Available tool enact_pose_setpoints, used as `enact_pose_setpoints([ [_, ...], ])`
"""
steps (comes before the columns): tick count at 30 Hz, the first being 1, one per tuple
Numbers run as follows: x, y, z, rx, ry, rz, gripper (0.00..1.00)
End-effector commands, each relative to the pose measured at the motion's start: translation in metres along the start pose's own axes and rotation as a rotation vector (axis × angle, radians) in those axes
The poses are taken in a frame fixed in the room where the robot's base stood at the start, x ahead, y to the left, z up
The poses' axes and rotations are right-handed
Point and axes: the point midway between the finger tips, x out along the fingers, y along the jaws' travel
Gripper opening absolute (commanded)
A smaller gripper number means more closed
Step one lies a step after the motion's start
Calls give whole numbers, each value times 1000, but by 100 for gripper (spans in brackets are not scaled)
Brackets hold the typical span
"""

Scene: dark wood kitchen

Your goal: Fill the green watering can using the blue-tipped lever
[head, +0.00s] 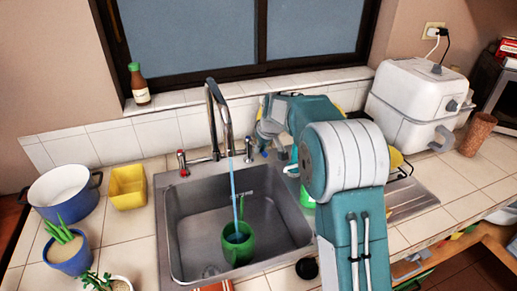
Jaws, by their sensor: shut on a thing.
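The green watering can (238,246) stands in the sink basin below the faucet (216,100). A thin blue stream of water (234,180) runs from the spout down into the can's opening, where blue water shows. The blue-tipped lever (265,153) is at the right of the faucet base, mostly hidden by my gripper. My gripper (270,148) reaches it from the right and is shut on it; the fingertips are small and partly hidden. A red-tipped lever (182,163) stands at the left of the faucet base, apart from my gripper.
A blue pot (62,190), a yellow container (127,186) and potted plants (68,252) stand left of the sink. A brown bottle (138,84) is on the window ledge. A white appliance (415,100) and a brown cup (477,134) are at right.

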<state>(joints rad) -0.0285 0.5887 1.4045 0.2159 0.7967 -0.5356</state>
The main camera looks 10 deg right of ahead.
Motion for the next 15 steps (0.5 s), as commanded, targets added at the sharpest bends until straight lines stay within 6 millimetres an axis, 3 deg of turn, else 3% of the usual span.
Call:
enact_pose_setpoints([
  [8, 2, 0, 1, -4, -3, -3, 0],
  [9, 2, 0, 1, -3, -3, -3, 24],
  [11, 2, 0, 1, -3, -3, -2, 51],
  [15, 1, 0, 1, -3, -2, -2, 54],
])
